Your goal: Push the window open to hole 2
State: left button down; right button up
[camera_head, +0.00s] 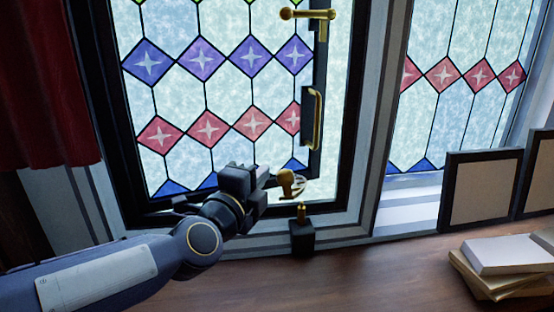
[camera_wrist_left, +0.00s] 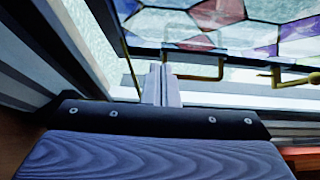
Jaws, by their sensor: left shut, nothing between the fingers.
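The window (camera_head: 229,88) is a stained-glass pane in a black frame, with blue and red diamonds. It stands ajar, with a bright gap at its right edge. It also shows at the top of the left wrist view (camera_wrist_left: 215,14). A brass stay with a round knob (camera_head: 287,180) is at its lower right corner; its holes are not clear. A brass pin (camera_head: 302,213) stands on a black block (camera_head: 302,238) below. My left gripper (camera_head: 268,180) is shut and empty at the window's lower edge, close to the knob. Its fingers show together in the left wrist view (camera_wrist_left: 163,85). Contact cannot be told.
A brass pull handle (camera_head: 317,118) and a brass latch (camera_head: 307,14) are on the window's right side. A second stained-glass window (camera_head: 455,100), dark picture frames (camera_head: 484,190) and books (camera_head: 505,258) are right. A red curtain (camera_head: 45,90) hangs left.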

pick_arm(q)
jog(key=b+x, duration=0.2)
jog(key=x, duration=0.5)
jog(key=shift+w+d+f, duration=0.1)
jog(key=shift+w+f, duration=0.05)
jog(key=shift+f, duration=0.05)
jog(key=shift+w+d+r+b, duration=0.1)
jog(key=shift+w+d+b, duration=0.2)
jog(key=shift+w, duration=0.3)
